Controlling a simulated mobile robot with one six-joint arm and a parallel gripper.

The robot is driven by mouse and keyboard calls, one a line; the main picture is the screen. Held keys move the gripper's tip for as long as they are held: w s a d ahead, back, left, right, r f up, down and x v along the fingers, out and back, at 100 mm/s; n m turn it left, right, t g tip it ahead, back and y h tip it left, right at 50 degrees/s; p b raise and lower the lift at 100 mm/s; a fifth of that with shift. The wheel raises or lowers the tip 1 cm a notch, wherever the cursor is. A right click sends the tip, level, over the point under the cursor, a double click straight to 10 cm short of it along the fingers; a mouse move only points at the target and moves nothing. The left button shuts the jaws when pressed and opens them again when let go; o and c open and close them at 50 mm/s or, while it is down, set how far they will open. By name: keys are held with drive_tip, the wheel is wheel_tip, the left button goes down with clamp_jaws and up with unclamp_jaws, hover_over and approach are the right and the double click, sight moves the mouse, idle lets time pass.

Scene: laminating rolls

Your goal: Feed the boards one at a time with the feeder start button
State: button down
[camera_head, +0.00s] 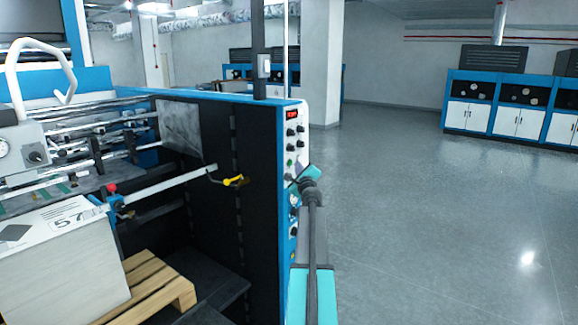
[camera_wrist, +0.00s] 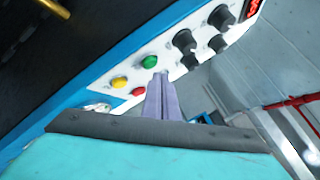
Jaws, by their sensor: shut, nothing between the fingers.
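The control panel (camera_head: 292,148) is on the end of the blue and white machine. In the wrist view it carries a green button (camera_wrist: 149,62), a yellow button (camera_wrist: 119,83), a red button (camera_wrist: 138,91) and several black knobs (camera_wrist: 185,40). No label is readable, so I cannot tell which one is the feeder start button. My gripper (camera_wrist: 161,76) is shut and empty, with its tips just below and right of the green button. I cannot tell whether they touch the panel. A pile of boards (camera_head: 62,262) sits on a wooden pallet (camera_head: 150,290) at lower left.
A yellow-handled lever (camera_head: 234,181) sticks out on the machine's dark side, left of the panel. A red-lit display (camera_head: 292,114) is at the panel's top. Open floor (camera_head: 450,220) lies to the right, with blue and white cabinets (camera_head: 480,115) at the back.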

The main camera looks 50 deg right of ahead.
drive_tip(key=shift+w, duration=0.9)
idle(1.7)
drive_tip(key=shift+s, duration=0.15)
drive_tip(key=shift+s+b, duration=0.3)
drive_tip(key=shift+s, duration=0.4)
